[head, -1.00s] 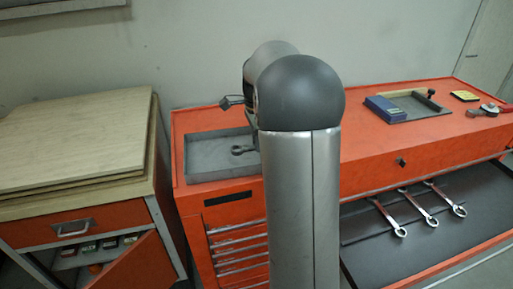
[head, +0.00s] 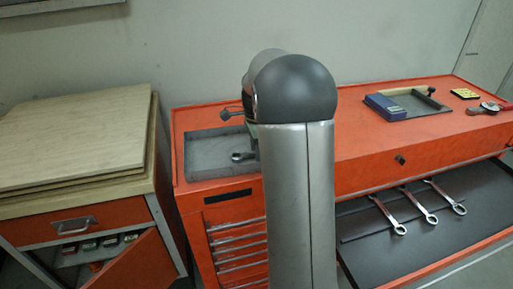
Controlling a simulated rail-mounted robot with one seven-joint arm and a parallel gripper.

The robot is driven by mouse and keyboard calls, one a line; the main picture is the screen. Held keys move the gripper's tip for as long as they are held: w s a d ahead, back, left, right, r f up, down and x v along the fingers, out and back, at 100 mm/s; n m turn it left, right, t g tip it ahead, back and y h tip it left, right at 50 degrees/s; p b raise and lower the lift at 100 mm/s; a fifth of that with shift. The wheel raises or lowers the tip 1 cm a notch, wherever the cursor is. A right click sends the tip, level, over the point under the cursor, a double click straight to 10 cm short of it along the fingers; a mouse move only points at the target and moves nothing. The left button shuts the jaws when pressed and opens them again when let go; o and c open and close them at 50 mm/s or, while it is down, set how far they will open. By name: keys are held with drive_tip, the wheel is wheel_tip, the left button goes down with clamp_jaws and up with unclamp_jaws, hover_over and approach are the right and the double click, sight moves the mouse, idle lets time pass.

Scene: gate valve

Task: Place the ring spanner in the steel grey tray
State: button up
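The steel grey tray (head: 197,158) sits on the left end of the red tool chest top. The ring end of a ring spanner (head: 243,156) shows over the right part of this tray, right beside my arm. The rest of that spanner is hidden behind the arm. I cannot tell if the ring end touches the tray floor. My gripper is hidden behind my arm, so its fingers and any hold on the spanner do not show.
Three more ring spanners (head: 425,207) lie in the open dark drawer (head: 365,255). A wooden-topped cabinet (head: 75,135) stands left.

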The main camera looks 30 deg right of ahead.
drive_tip(key=shift+r, duration=0.15)
wheel_tip(320, 180, up, 12)
drive_tip(key=s+a+f+n, duration=0.3)
drive_tip(key=s+a+n, duration=0.3)
drive_tip(key=a, duration=0.2)
drive_tip(key=s+a+f+n, duration=0.2)
drive_tip(key=s+a+n, duration=0.4)
drive_tip(key=a, duration=0.2)
drive_tip(key=s+a+f+n, duration=0.2)
drive_tip(key=s+f+n, duration=0.2)
drive_tip(key=s, duration=0.2)
drive_tip(key=s+a+f+n, duration=0.3)
drive_tip(key=s+f+n, duration=0.1)
drive_tip(key=s, duration=0.3)
drive_tip(key=shift+s+a+n, duration=0.25)
drive_tip(key=shift+a+n, duration=0.1)
drive_tip(key=shift+n, duration=0.35)
